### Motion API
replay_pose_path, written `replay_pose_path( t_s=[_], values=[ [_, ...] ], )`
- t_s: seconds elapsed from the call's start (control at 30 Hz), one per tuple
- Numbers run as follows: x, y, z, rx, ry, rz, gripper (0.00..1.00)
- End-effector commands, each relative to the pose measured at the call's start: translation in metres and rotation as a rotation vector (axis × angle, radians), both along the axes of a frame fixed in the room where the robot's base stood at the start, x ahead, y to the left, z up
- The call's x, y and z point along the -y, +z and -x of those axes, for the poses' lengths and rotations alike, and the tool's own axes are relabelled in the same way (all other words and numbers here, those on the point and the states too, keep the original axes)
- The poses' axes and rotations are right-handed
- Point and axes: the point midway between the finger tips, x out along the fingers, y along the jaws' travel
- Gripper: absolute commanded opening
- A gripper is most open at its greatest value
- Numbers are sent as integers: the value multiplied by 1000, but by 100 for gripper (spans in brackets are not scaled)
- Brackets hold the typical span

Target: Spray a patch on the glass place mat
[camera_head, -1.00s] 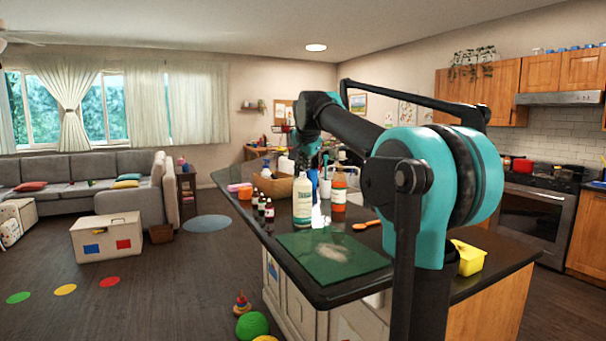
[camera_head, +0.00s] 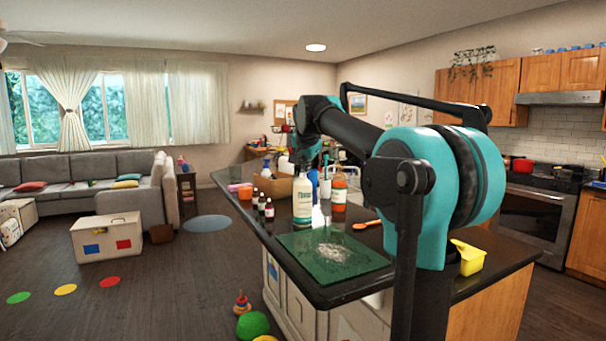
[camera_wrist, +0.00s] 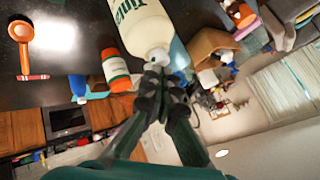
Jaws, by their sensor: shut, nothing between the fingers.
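The green glass place mat (camera_head: 300,262) lies flat on the dark counter. A white, speckled patch (camera_head: 334,253) lies near its middle. A white bottle with green lettering (camera_head: 302,206) stands upright behind the mat; it also shows in the wrist view (camera_wrist: 139,28). My gripper (camera_wrist: 160,62) is shut and empty, its fingertips overlapping the bottle's white top in the wrist view. I cannot tell whether they touch it. In the head view my gripper is small and dark above the bottle's right side, its fingers unclear.
An orange bottle with a white label (camera_head: 339,193) stands close right of the white bottle. Small dark bottles (camera_head: 262,207) stand left, before a brown box (camera_head: 276,186). A yellow container (camera_head: 467,258) sits near the counter's right edge.

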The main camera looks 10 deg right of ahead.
Motion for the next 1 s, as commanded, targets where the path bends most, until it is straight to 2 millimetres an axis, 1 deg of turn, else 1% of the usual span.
replay_pose_path(
  t_s=[0.57,0.83,1.0],
  values=[
    [0,-1,0,-1,0,0,0],
    [0,-9,0,-1,0,0,0],
    [0,-10,0,-3,0,0,0]
  ],
)
